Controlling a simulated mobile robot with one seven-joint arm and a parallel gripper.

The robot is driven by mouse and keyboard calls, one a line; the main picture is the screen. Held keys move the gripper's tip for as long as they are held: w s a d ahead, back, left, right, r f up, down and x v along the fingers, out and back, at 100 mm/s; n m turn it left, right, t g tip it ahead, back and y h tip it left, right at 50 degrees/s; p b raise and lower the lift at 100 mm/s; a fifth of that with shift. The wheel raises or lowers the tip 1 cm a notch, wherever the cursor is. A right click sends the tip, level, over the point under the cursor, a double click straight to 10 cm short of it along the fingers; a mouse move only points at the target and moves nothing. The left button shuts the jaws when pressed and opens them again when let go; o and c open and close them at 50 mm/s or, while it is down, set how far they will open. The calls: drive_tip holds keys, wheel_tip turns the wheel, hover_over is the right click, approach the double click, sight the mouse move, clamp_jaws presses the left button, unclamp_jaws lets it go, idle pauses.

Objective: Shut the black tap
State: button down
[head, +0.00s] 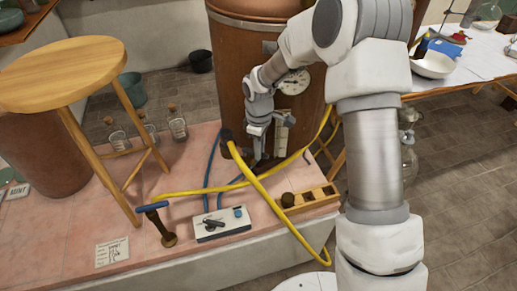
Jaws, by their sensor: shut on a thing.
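A large copper-brown vessel (232,75) stands on the pink slab, with a round dial (294,81) on its front. My gripper (256,153) points down in front of the vessel's lower part. Its fingers are shut on a small dark part that seems to be the black tap (259,163). The tap is small and partly hidden by the fingers and hoses, so its handle angle cannot be told.
A yellow hose (262,193) and a blue hose (210,165) cross close to my gripper. A white control box (222,224), a blue-handled brass valve (160,226) and a wooden rack (312,199) stand in front. A wooden stool (75,70) and corked bottles (177,126) are left.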

drive_tip(key=shift+w+n, duration=0.2)
drive_tip(key=shift+n, duration=0.4)
drive_tip(key=c, duration=0.8)
unclamp_jaws()
drive_tip(key=shift+o, duration=0.2)
drive_tip(key=shift+s, duration=0.1)
